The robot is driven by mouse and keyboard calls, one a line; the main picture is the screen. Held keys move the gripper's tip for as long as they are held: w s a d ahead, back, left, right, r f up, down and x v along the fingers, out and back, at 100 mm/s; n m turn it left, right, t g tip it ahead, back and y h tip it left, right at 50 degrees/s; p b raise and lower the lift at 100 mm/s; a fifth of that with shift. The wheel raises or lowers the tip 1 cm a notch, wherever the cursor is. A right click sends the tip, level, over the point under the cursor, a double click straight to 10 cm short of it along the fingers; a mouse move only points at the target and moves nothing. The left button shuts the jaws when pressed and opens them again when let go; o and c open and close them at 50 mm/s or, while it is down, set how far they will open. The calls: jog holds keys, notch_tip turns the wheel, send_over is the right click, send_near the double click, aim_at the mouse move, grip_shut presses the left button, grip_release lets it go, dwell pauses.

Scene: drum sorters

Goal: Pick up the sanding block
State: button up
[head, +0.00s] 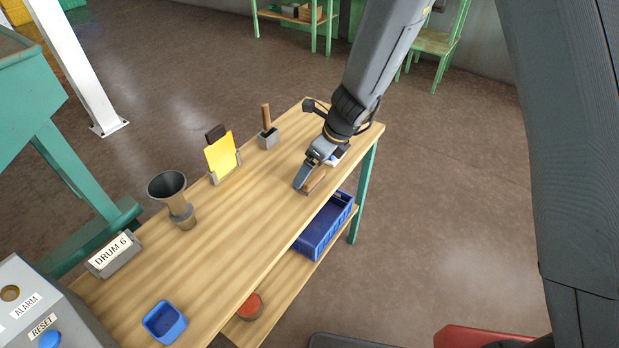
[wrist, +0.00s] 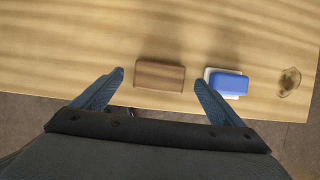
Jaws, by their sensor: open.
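A brown wooden block, which I take to be the sanding block (wrist: 160,75), lies flat on the wooden bench near its edge. In the head view the block (head: 316,180) shows partly beside my gripper (head: 306,177). In the wrist view my gripper (wrist: 160,80) is open, with the block between its two fingertips and a gap on each side. The jaws are not closed on it.
A blue and white block (wrist: 227,84) lies close to the right finger. A blue bin (head: 325,228) sits below.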

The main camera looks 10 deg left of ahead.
aim_at(310, 179)
jog(key=x, duration=0.4)
jog(key=shift+f, duration=0.1)
jog(key=c, duration=1.2)
